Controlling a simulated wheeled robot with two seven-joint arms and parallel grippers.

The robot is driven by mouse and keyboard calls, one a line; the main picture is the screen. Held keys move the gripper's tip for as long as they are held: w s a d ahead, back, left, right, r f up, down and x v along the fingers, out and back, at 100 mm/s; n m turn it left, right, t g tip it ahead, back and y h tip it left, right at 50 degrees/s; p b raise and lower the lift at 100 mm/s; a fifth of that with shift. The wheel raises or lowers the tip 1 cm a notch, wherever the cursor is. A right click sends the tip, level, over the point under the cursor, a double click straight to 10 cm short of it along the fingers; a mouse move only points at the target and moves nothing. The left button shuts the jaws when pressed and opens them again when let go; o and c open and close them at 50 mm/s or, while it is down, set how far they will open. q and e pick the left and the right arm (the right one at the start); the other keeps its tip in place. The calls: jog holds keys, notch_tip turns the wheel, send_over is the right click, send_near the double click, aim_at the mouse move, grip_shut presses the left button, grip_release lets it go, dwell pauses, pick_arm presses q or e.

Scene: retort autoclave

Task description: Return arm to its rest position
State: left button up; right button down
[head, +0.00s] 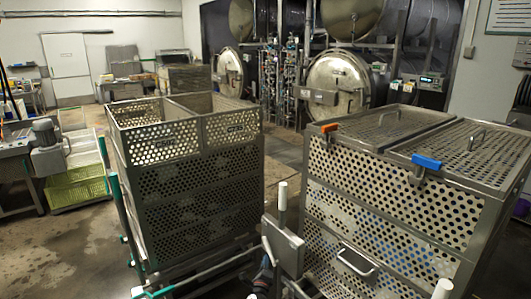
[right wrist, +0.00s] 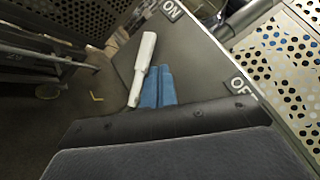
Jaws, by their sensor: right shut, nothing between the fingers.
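My right gripper (head: 265,277) shows small and dark at the bottom of the head view, beside a grey switch panel (head: 283,246). In the right wrist view its blue fingers (right wrist: 157,87) are together, with nothing between them. A white lever handle (right wrist: 143,68) appears close beside the fingers; I cannot tell whether they touch it. The panel (right wrist: 187,60) carries ON and OFF labels. A white handle (head: 282,195) also stands up above the panel in the head view. My left gripper is not in view.
A perforated metal cage with closed lids (head: 390,190) stands close on the right, with orange and blue clamps on top. An open-topped perforated cage (head: 195,190) stands to the left. Round autoclave doors (head: 338,82) are behind. Bare floor (head: 60,245) lies at left.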

jog(key=s+d+f+n+g+y, duration=0.2)
jog(key=s+d+f+n+g, duration=0.3)
jog(key=s+f+n, duration=0.7)
jog(key=s+d+f+n+g+y, duration=0.2)
jog(key=s+d+f+n+g, duration=0.35)
jog(key=n, duration=1.25)
jog(key=s+d+f+g, duration=0.2)
jog(key=s+f, duration=0.6)
jog(key=s, duration=0.8)
jog(key=s+d+f+m+g, duration=0.1)
jog(key=s+d+f+g, duration=0.1)
jog(key=s+f, duration=0.6)
jog(key=s+d+f+m+g, duration=0.1)
jog(key=s+d+f+g, duration=0.2)
jog(key=s, duration=2)
notch_tip(320, 180, down, 5)
jog(key=shift+s+d+r, duration=0.1)
jog(key=shift+s+d, duration=0.2)
jog(key=shift+d, duration=0.35)
